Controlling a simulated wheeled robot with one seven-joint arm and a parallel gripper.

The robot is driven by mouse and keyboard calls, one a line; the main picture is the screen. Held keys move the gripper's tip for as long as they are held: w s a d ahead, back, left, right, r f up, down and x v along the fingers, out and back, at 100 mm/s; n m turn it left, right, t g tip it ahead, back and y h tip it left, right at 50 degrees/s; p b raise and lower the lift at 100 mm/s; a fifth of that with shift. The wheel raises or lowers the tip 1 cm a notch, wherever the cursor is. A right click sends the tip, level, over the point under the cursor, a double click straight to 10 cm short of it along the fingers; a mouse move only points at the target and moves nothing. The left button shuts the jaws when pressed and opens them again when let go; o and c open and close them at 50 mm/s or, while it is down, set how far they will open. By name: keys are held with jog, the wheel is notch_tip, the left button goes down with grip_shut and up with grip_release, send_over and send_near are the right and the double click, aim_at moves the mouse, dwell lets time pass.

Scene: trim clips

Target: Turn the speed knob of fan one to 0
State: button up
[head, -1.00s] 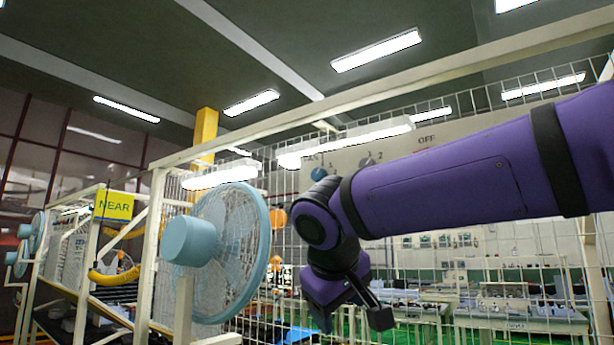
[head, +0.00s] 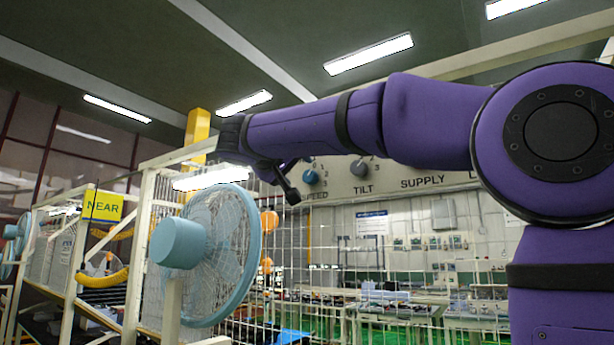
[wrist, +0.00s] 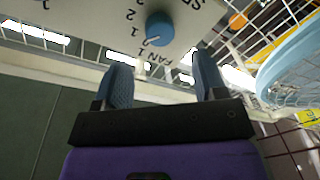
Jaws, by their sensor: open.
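A blue round knob (wrist: 160,27) sits on a pale panel beside printed digits and the words FAN 1 in the wrist view. Its white pointer mark slants to the lower left; I cannot tell which setting it meets. The same knob (head: 311,177) shows in the head view above the word SPEED, which is partly covered. My gripper (wrist: 163,72) is open and empty, its two fingers below the knob in the picture and apart from it. In the head view my gripper (head: 288,180) is just left of the knob.
A grey knob (head: 359,168) marked TILT is right of the blue one on the panel (head: 425,168). A light-blue fan (head: 178,243) stands at left by wire mesh (head: 330,285). A yellow NEAR sign (head: 102,206) hangs farther left.

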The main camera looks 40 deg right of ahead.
aim_at(307, 176)
jog(key=x, duration=0.6)
jog(key=shift+w+d, duration=0.15)
jog(key=shift+d, duration=0.2)
jog(key=shift+c, duration=0.5)
jog(key=c, duration=0.8)
jog(key=shift+n, duration=0.4)
jog(key=n, duration=0.3)
jog(key=shift+w+n+g+y, duration=0.1)
jog(key=shift+n+g+y, duration=0.2)
jog(key=shift+n, duration=1.6)
jog(key=shift+f, duration=0.1)
